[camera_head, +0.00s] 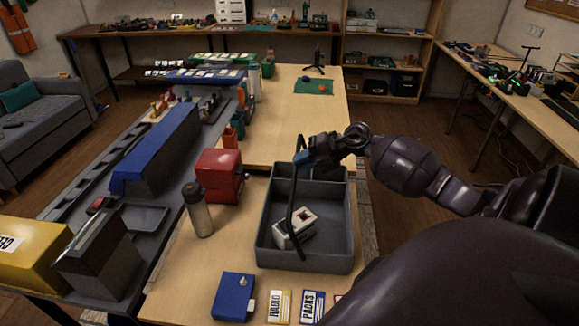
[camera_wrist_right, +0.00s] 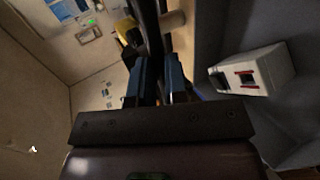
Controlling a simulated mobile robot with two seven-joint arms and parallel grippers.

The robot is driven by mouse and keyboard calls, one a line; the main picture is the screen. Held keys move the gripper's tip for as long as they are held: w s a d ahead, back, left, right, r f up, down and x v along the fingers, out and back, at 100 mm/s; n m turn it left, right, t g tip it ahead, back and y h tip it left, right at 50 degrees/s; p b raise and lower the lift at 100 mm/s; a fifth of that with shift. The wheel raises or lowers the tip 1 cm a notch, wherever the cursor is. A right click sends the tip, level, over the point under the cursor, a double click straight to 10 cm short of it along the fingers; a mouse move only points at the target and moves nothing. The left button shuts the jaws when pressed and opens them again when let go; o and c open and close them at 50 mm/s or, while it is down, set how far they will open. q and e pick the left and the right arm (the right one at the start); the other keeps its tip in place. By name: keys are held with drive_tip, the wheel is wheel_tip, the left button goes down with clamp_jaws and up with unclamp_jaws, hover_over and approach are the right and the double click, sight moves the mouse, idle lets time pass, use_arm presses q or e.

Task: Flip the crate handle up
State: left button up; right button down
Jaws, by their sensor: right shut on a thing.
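The grey crate (camera_head: 305,263) stands on the wooden table in the head view. Its dark handle (camera_head: 290,212) is raised above the crate, running from near the front rim up to my right gripper at the back. My right gripper (camera_head: 302,157) is shut on the handle. In the right wrist view the handle (camera_wrist_right: 151,35) runs between the blue fingertips of the right gripper (camera_wrist_right: 158,75). Part of the handle's far end is hidden by the gripper. My left gripper is not in view.
A white device (camera_head: 295,229) lies in the crate and shows in the right wrist view (camera_wrist_right: 253,72). A red box (camera_head: 219,176) and a grey bottle (camera_head: 197,210) stand left of the crate. A blue box (camera_head: 233,297) and small labelled packs (camera_head: 279,307) lie in front.

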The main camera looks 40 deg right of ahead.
drive_tip(key=shift+t+y, duration=0.7)
drive_tip(key=shift+y, duration=0.1)
drive_tip(key=shift+s+d+f+b, duration=0.1)
drive_tip(key=shift+s+d+b, duration=0.15)
drive_tip(key=shift+s+d, duration=0.5)
drive_tip(key=shift+s+d+b, duration=0.2)
drive_tip(key=shift+s+d, duration=0.35)
drive_tip(key=shift+s, duration=0.3)
drive_tip(key=shift+f, duration=0.15)
drive_tip(key=c, duration=1.1)
unclamp_jaws()
drive_tip(key=shift+s+d, duration=0.15)
drive_tip(key=v, duration=1)
drive_tip(key=shift+s+d+r, duration=0.15)
drive_tip(key=shift+s+r, duration=0.1)
